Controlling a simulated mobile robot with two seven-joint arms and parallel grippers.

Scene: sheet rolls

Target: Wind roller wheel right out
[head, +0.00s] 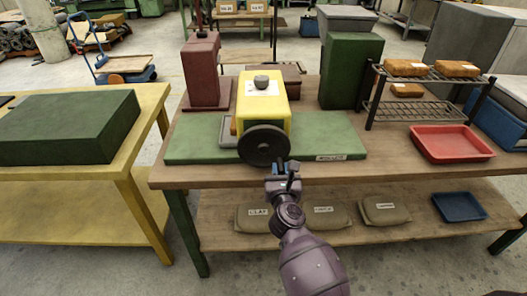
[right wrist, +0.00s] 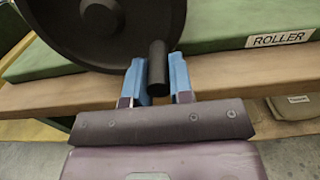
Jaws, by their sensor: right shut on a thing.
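The roller is a yellow housing (head: 277,103) on a green base plate (head: 195,140) labelled ROLLER, standing on the wooden table. Its black wheel (head: 264,146) faces me at the front; in the right wrist view the wheel (right wrist: 70,25) fills the upper left. A short black handle (right wrist: 158,70) sticks out near the wheel's lower right rim. My right gripper (head: 283,168) is at the wheel's lower right, and its blue fingers (right wrist: 158,80) are shut on the handle, one on each side. My left gripper is not in view.
A dark red press (head: 201,70) stands behind left and a green box (head: 350,72) behind right. A wire rack (head: 415,110) and a red tray (head: 452,142) are at the right. Clay bags (head: 325,216) lie on the lower shelf. A yellow table (head: 135,165) stands left.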

